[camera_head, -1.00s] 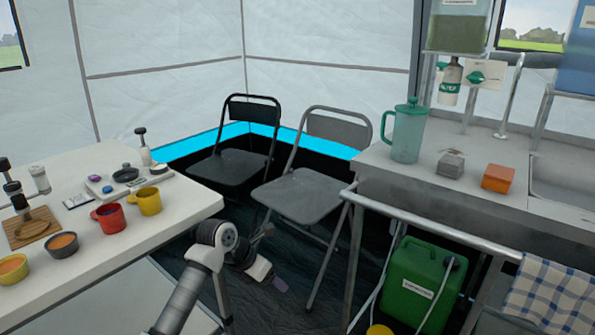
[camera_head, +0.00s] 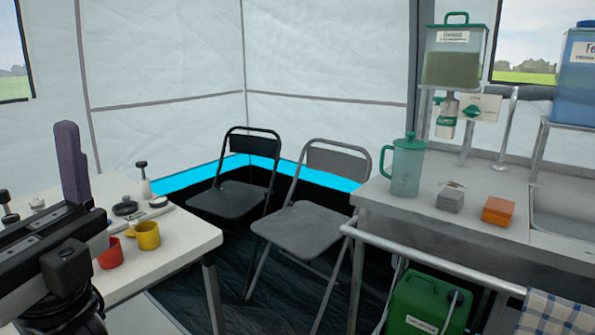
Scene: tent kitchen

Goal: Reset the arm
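My gripper (camera_head: 75,190) is raised close to the camera at the lower left of the head view. Its dark body fills that corner, and one purple-grey finger stands upright above the white table. The other finger is not clearly seen, so the opening between them cannot be judged. I see nothing held at the visible finger. The gripper hides much of the table's left part, including most of what stands there.
A yellow mug (camera_head: 148,236) and a red mug (camera_head: 111,256) stand on the white table (camera_head: 185,238). Two folding chairs, black (camera_head: 236,198) and grey (camera_head: 302,228), stand in the middle. A metal counter (camera_head: 440,225) on the right holds a teal pitcher (camera_head: 407,168).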

